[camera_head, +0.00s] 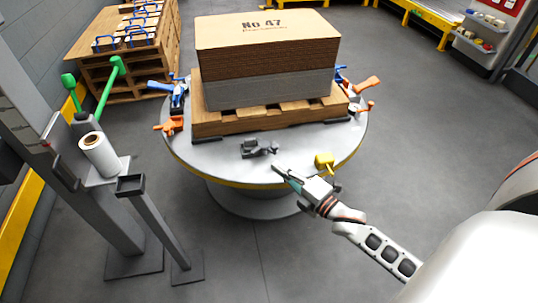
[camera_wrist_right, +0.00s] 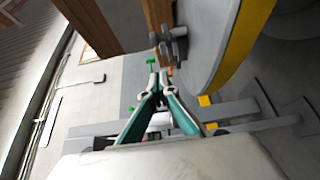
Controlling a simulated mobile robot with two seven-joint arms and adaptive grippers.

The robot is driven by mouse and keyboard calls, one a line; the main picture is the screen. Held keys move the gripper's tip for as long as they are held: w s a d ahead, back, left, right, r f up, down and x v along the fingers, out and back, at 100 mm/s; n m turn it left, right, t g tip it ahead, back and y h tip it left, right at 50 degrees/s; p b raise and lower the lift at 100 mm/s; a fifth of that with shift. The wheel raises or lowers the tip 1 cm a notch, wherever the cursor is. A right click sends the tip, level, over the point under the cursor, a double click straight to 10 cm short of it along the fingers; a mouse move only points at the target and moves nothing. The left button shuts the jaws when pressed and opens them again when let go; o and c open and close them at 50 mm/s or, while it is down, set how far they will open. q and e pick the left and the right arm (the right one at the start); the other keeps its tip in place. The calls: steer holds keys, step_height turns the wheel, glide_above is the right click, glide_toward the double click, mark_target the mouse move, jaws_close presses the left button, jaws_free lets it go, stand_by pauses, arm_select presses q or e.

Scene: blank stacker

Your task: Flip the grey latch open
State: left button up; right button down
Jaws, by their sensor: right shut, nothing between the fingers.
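The grey latch (camera_head: 258,148) sits on the near part of the round table's top (camera_head: 215,160), in front of the pallet. It also shows in the right wrist view (camera_wrist_right: 173,46), above and slightly right of my fingertips. My right gripper (camera_head: 277,168) is shut and empty, just in front of the latch and a little to its right, with a visible gap between them. Its teal fingers meet at the tips in the right wrist view (camera_wrist_right: 157,82). My left gripper is not in view.
A wooden pallet (camera_head: 270,119) with a stack of blanks (camera_head: 270,65) fills the table's middle. A yellow clamp (camera_head: 324,160) stands right of my gripper. Blue and orange clamps (camera_head: 172,125) sit at the table's sides. A stand with a white roll (camera_head: 98,154) is at left.

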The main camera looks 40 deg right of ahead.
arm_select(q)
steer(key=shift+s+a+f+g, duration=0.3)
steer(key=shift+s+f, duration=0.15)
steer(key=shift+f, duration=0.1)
arm_select(e)
steer(key=s, duration=0.1)
steer(key=s+d, duration=0.1)
steer(key=s, duration=0.1)
steer(key=shift+s, duration=0.15)
